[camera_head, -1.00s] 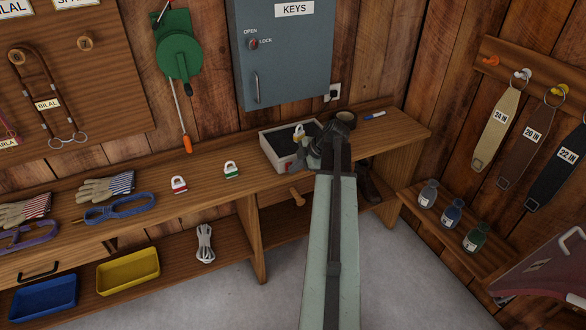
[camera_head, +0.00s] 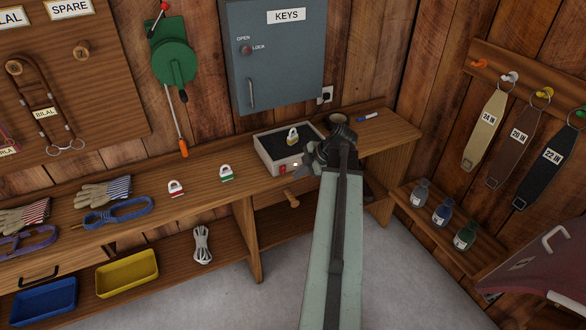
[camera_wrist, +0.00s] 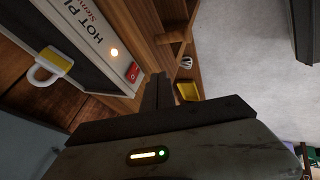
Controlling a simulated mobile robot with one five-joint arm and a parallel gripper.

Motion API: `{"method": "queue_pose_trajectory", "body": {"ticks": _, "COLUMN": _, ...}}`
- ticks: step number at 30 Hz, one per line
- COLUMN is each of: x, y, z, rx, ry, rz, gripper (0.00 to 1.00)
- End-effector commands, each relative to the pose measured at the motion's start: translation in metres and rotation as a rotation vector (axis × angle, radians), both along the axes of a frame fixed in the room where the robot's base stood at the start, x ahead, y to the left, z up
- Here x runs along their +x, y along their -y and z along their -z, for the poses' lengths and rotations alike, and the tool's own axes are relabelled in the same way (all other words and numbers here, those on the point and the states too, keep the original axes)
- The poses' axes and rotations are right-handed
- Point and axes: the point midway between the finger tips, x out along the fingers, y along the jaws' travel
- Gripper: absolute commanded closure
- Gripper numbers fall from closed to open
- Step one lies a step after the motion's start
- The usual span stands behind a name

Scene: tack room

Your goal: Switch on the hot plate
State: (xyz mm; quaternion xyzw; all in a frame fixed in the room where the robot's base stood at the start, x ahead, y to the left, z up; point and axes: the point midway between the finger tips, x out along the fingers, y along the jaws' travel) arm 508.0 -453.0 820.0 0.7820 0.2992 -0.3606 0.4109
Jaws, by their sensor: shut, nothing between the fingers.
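The hot plate (camera_head: 262,152) is a pale box with a dark top on the wooden bench. Its labelled front shows in the wrist view (camera_wrist: 88,15). A red switch (camera_wrist: 133,72) sits on that front, beside a small glowing amber-white lamp (camera_wrist: 114,52). In the head view the switch (camera_head: 283,169) is at the lower front. A yellow-and-white padlock (camera_head: 292,137) is on the hot plate's top. My gripper (camera_head: 297,173) is shut and empty just in front of the hot plate's right part. In the wrist view its fingertips (camera_wrist: 158,78) are close beside the switch, apparently apart from it.
A wooden peg handle (camera_head: 291,199) sticks out below the hot plate. Red (camera_head: 176,188) and green (camera_head: 226,173) padlocks stand to the left. The grey key cabinet (camera_head: 285,75) hangs above.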

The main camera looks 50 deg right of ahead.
Motion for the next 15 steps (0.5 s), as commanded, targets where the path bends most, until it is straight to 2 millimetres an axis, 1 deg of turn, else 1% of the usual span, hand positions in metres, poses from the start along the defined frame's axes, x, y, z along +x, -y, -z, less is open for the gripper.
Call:
{"method": "queue_pose_trajectory", "body": {"ticks": 1, "x": -0.009, "y": 0.001, "z": -0.019, "rx": 0.002, "ry": -0.001, "rz": 0.002, "gripper": 1.00}}
{"method": "queue_pose_trajectory", "body": {"ticks": 6, "x": -0.032, "y": 0.005, "z": -0.038, "rx": 0.001, "ry": 0.000, "rz": 0.002, "gripper": 1.00}}
{"method": "queue_pose_trajectory", "body": {"ticks": 10, "x": -0.042, "y": 0.006, "z": -0.045, "rx": 0.000, "ry": -0.001, "rz": 0.000, "gripper": 1.00}}
{"method": "queue_pose_trajectory", "body": {"ticks": 15, "x": -0.045, "y": 0.007, "z": -0.045, "rx": 0.001, "ry": 0.000, "rz": -0.002, "gripper": 1.00}}
